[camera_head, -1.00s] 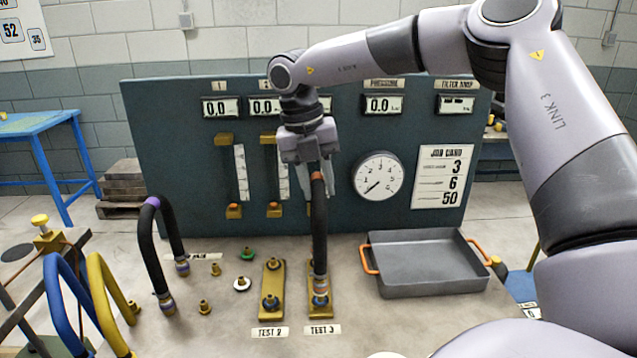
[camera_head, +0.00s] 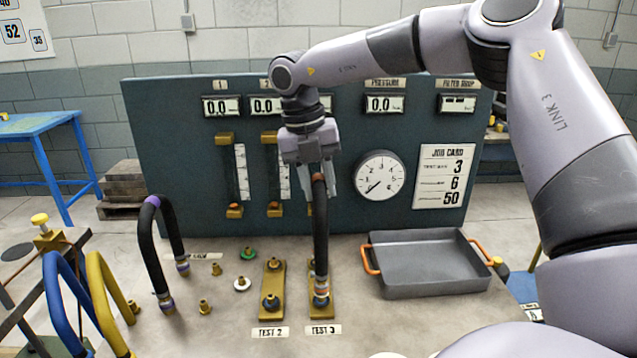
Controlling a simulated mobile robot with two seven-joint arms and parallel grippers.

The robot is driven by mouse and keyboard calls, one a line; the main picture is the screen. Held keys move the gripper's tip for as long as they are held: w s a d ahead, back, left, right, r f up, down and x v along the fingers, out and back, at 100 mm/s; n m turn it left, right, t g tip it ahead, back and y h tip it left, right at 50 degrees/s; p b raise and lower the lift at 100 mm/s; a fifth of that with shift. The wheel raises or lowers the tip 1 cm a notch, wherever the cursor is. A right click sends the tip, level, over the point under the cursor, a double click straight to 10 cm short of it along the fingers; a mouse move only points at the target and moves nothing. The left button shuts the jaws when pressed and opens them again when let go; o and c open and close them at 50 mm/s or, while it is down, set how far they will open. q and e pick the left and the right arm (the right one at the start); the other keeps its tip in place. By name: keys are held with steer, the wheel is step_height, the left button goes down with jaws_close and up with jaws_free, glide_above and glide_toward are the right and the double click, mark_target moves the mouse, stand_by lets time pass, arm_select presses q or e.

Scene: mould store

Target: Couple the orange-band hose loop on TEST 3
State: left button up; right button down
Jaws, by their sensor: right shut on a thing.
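The black hose loop with the orange band (camera_head: 320,230) stands upright over the brass TEST 3 plate (camera_head: 328,309). Its near end fitting (camera_head: 321,298) is at the front of that plate; whether it is fully seated I cannot tell. Its far end is hidden behind the near leg. My right gripper (camera_head: 317,182) is shut on the top of the loop, at the orange band, and points down. My left gripper is not in view. The TEST 3 label (camera_head: 323,330) lies in front of the plate.
The TEST 2 plate (camera_head: 272,290) is just left. A purple-band black loop (camera_head: 150,245) stands further left, beyond several small fittings. Blue (camera_head: 60,290) and yellow (camera_head: 100,290) hoses are at far left. A grey tray (camera_head: 430,287) with orange handles stands right. The gauge panel (camera_head: 190,170) rises behind.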

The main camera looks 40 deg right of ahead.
steer(key=shift+f+b, duration=1.4)
steer(key=shift+b, duration=0.05)
stand_by(1.8)
steer(key=c, duration=0.7)
jaws_free()
steer(key=shift+a, duration=0.15)
steer(key=shift+c, duration=0.2)
steer(key=shift+r, duration=0.2)
steer(key=r, duration=0.4)
steer(key=a+r, duration=0.1)
steer(key=r, duration=0.1)
steer(key=shift+w+r, duration=0.35)
steer(key=shift+w, duration=0.05)
